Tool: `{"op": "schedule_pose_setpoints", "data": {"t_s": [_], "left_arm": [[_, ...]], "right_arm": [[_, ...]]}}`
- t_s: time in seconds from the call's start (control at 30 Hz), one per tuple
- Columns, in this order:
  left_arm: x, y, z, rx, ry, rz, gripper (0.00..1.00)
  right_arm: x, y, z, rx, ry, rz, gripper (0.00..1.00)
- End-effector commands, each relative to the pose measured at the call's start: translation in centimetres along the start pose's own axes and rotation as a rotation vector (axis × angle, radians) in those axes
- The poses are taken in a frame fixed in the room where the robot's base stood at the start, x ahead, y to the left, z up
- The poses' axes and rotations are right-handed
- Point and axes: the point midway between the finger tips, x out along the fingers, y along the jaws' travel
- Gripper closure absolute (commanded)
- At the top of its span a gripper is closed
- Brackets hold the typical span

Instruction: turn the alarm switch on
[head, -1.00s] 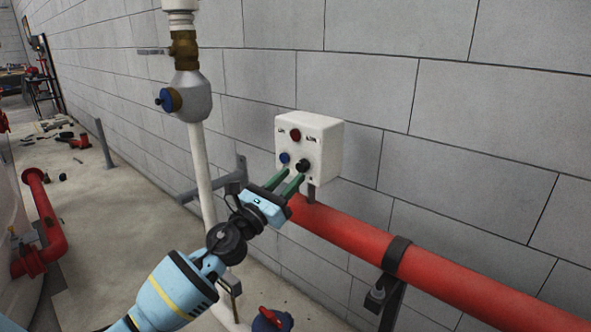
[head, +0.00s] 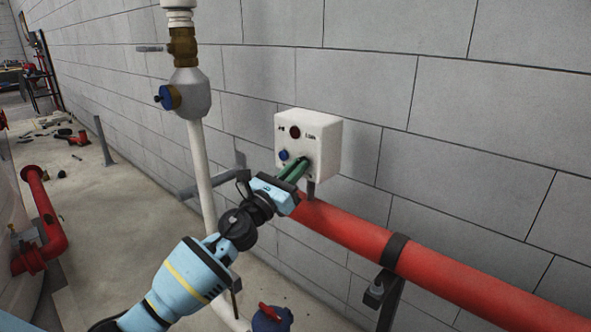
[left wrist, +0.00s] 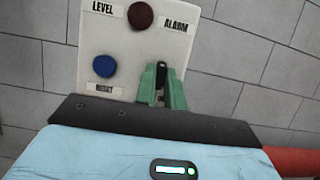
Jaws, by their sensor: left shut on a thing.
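The white alarm box (head: 322,140) is fixed to the grey block wall, above the red pipe. It carries a dark red round lamp (head: 295,132), a blue knob (head: 284,155) and a black switch, with labels LEVEL, ALARM and RESET in the left wrist view. My left gripper (head: 299,168) reaches the box's front from the lower left. Its green fingers are shut on the black switch (left wrist: 160,83), which is mostly hidden between them at the lower right of the box. The blue knob (left wrist: 103,67) sits left of the fingers, clear of them. My right gripper is not in view.
The thick red pipe (head: 420,270) runs along the wall just below the box. A white vertical pipe (head: 203,170) with a grey fitting and blue cap (head: 170,97) stands left of it. Tools lie on the floor at far left.

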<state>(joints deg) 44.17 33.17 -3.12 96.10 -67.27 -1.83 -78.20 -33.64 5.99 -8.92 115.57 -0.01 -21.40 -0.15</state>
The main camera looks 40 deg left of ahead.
Motion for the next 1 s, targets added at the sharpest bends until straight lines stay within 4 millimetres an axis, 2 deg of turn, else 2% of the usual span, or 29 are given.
{"op": "schedule_pose_setpoints", "data": {"t_s": [0.27,0.47,1.0], "left_arm": [[0.0,-0.1,0.1,-0.033,-0.001,0.013,1.00],[0.1,-0.1,0.3,-0.132,-0.002,0.053,1.00],[0.3,-0.4,0.8,-0.586,-0.007,0.240,1.00]], "right_arm": [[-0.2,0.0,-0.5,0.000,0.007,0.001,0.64],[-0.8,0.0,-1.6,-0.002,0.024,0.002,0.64],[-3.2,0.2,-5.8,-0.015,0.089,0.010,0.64]]}}
